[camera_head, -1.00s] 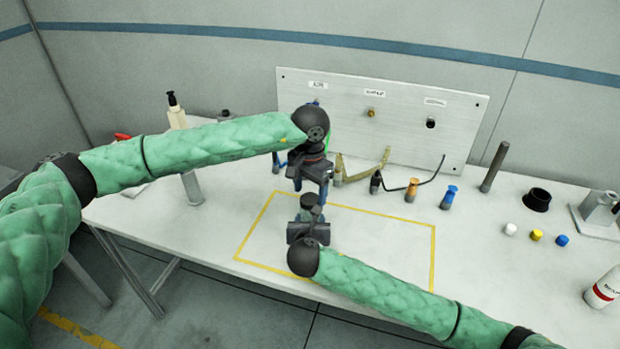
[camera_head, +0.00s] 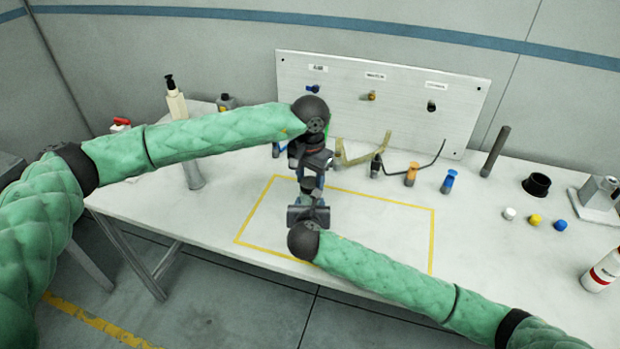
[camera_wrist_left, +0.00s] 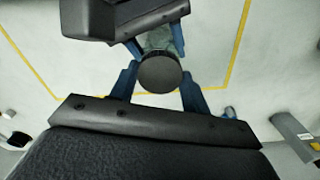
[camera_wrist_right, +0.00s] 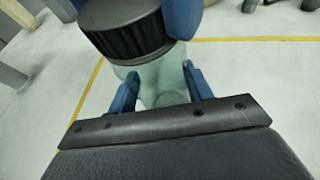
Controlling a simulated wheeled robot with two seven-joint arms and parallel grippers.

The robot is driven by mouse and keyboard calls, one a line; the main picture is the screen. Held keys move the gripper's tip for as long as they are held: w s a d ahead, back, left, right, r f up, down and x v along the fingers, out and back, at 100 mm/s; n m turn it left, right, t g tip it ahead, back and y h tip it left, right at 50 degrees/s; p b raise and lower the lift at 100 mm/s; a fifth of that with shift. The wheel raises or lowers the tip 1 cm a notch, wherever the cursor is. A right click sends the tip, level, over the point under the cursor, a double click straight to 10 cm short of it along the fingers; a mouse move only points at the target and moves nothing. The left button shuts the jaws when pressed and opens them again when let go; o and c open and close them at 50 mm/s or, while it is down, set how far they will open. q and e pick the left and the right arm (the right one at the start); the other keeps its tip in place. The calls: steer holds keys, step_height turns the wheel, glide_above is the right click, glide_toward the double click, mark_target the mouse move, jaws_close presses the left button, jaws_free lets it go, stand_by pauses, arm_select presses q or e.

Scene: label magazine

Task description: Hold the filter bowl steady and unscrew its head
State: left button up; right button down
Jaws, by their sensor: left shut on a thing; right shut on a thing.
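The filter stands upright in the yellow-outlined area of the table. Its head is a black ribbed cap (camera_wrist_right: 125,35), seen from above as a dark disc in the left wrist view (camera_wrist_left: 160,72). Its bowl is pale green and translucent (camera_wrist_right: 160,82), below the head. My left gripper (camera_head: 311,178) is shut on the head, with its blue fingers on either side. My right gripper (camera_wrist_right: 161,88) is shut on the bowl, lower and nearer the front edge; it shows in the head view too (camera_head: 308,200). The grippers hide most of the filter in the head view.
A labelled panel (camera_head: 350,100) stands behind. Coloured connectors (camera_head: 411,173), a grey post (camera_head: 494,152), a black ring (camera_head: 536,184), small caps (camera_head: 535,219) and a bottle (camera_head: 602,270) are at right. A pump bottle (camera_head: 176,103) is back left. Table inside the yellow outline (camera_head: 434,230) is mostly clear.

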arm_select(q)
steer(key=n, duration=2.9)
steer(key=shift+r, duration=0.1)
steer(key=n, duration=1.2)
steer(key=shift+n, duration=0.4)
steer(key=n, duration=0.5)
steer(key=shift+n, duration=0.3)
steer(key=n, duration=0.6)
steer(key=shift+w+r, duration=0.1)
